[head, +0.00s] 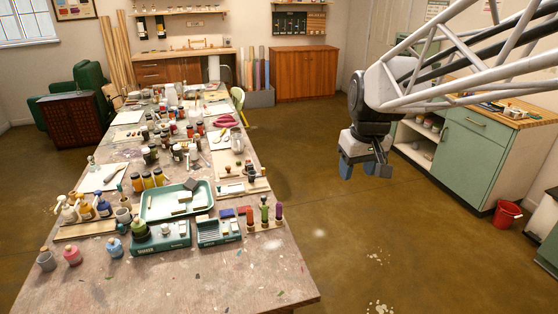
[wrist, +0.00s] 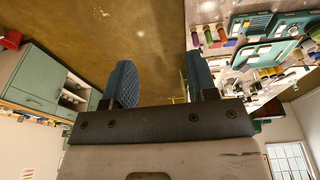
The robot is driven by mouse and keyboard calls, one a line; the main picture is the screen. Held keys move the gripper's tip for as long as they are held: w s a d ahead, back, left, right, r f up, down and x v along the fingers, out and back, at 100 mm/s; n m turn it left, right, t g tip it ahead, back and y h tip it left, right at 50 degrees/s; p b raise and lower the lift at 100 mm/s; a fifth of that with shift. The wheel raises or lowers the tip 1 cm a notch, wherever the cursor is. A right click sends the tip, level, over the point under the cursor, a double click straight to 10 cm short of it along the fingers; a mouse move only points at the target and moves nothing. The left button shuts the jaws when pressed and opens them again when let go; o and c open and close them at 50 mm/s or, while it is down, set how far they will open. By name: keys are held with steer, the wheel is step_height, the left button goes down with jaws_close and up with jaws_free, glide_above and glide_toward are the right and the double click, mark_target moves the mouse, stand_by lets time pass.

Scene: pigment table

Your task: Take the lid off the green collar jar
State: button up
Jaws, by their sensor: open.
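My gripper (head: 364,168) hangs in the air over the floor, right of the table and well away from the jar. In the wrist view my gripper (wrist: 160,70) has its two blue pads wide apart with nothing between them.
A green tray (head: 152,198) and a teal box (head: 218,233) crowd the jar. The table's front right (head: 270,275) is mostly clear. A green cabinet (head: 472,160) stands at right.

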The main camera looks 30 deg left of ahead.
steer(key=w+a+f+n, duration=0.2)
steer(key=a+f+n, duration=0.1)
steer(key=a, duration=1.3)
steer(key=n+g, duration=0.2)
steer(key=n, duration=0.6)
glide_above(136, 219)
steer(key=d, duration=0.1)
step_height(136, 219, down, 18)
steer(key=shift+w+f, duration=0.1)
steer(key=shift+f, duration=0.15)
steer(key=shift+a+f, duration=0.1)
steer(key=shift+f, duration=1.2)
